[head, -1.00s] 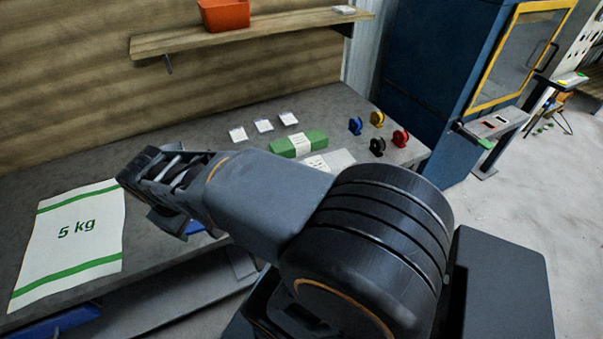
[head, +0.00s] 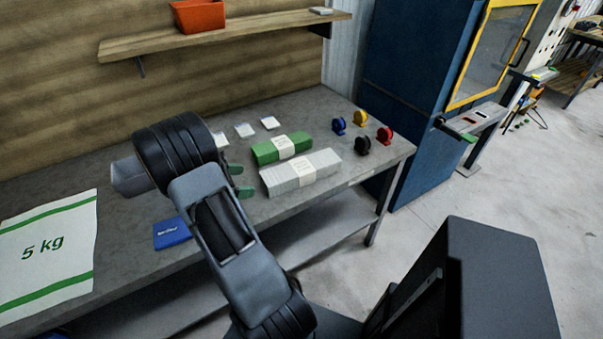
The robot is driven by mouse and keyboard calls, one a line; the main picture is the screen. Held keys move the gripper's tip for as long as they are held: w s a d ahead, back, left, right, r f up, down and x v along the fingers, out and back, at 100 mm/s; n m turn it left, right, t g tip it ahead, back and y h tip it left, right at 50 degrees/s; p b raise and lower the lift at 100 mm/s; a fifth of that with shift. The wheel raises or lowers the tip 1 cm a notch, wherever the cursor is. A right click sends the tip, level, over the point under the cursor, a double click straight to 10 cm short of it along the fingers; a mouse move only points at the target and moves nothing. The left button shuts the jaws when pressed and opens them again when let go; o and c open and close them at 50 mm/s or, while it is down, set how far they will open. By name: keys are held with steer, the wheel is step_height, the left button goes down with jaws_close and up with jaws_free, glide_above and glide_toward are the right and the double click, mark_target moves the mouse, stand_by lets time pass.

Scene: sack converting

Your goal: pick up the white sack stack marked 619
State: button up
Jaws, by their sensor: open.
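The white sack stack (head: 325,163) lies flat on the grey workbench, with a pale paper band around its middle. The print on the band is too small to read, so I cannot confirm 619. My gripper (head: 241,180) is mostly hidden behind my arm. Two green tips, apparently its fingertips, show just left of the white stack, apart from each other with nothing visible between them. The white stack looks uncovered and not held.
A green banded stack (head: 268,153) lies just behind the white one. White cards (head: 244,130), coloured reels (head: 363,146) and a blue packet (head: 172,233) are on the bench. A large 5 kg sack (head: 50,285) lies left. A shelf (head: 230,36) hangs above.

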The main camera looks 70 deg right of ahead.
mark_target(264, 179)
steer(key=shift+x, duration=5)
steer(key=c, duration=1)
